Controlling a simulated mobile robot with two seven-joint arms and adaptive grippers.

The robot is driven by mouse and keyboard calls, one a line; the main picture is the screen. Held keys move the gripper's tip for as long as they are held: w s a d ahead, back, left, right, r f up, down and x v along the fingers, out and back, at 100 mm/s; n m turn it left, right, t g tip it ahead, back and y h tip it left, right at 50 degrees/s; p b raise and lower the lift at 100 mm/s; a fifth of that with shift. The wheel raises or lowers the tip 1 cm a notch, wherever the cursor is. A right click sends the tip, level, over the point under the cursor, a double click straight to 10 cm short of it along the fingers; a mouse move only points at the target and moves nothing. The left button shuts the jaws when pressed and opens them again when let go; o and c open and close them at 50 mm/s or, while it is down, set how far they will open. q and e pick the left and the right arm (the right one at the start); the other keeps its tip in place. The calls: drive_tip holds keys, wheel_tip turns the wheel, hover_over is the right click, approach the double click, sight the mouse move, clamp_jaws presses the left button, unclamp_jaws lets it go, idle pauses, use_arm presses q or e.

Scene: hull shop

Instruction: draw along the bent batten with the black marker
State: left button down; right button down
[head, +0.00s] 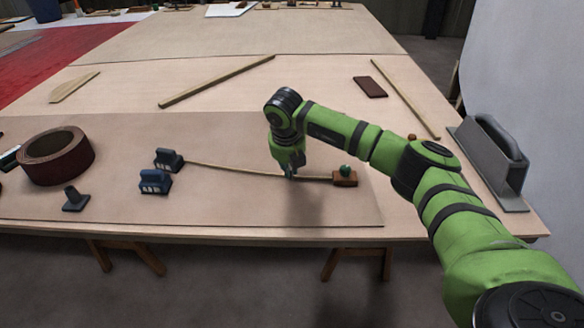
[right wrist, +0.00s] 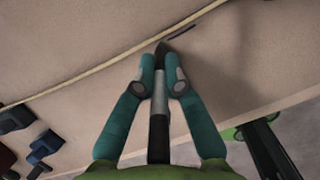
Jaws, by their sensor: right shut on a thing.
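The bent batten (head: 235,168) is a thin pale strip lying on the table board, and it crosses the right wrist view (right wrist: 85,85) diagonally. My right gripper (head: 291,170) is over its right half. In the right wrist view, my right gripper (right wrist: 160,84) is shut on the black marker (right wrist: 158,132), whose dark tip points at the batten's near edge; whether it touches the board I cannot tell. A short dark streak (right wrist: 208,33) runs beside the batten from near the tip; it may be ink or shadow. The marker is mostly hidden in the head view. My left gripper is not in view.
Dark weight (head: 169,160) and blue weight (head: 155,182) stand by the batten's left end. A brown block with a green knob (head: 345,178) is at its right end. A brown tape roll (head: 55,156) and small dark block (head: 75,200) sit left; a grey tool (head: 490,160) stands right.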

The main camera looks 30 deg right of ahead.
drive_tip(key=shift+w+a, duration=0.3)
drive_tip(key=shift+a, duration=0.05)
drive_tip(key=shift+a, duration=0.1)
drive_tip(key=shift+w+a+f, duration=0.1)
drive_tip(key=shift+w+a, duration=0.3)
drive_tip(key=shift+a, duration=0.1)
drive_tip(key=shift+w+a+b, duration=0.1)
drive_tip(key=shift+b, duration=0.2)
drive_tip(key=shift+w+a, duration=0.3)
drive_tip(key=shift+a, duration=0.1)
drive_tip(key=shift+w+a, duration=0.1)
drive_tip(key=shift+w+a, duration=0.3)
drive_tip(key=shift+a, duration=0.1)
drive_tip(key=shift+w+a+b, duration=0.1)
drive_tip(key=shift+b, duration=0.25)
drive_tip(key=shift+w+a, duration=0.35)
drive_tip(key=shift+a, duration=0.05)
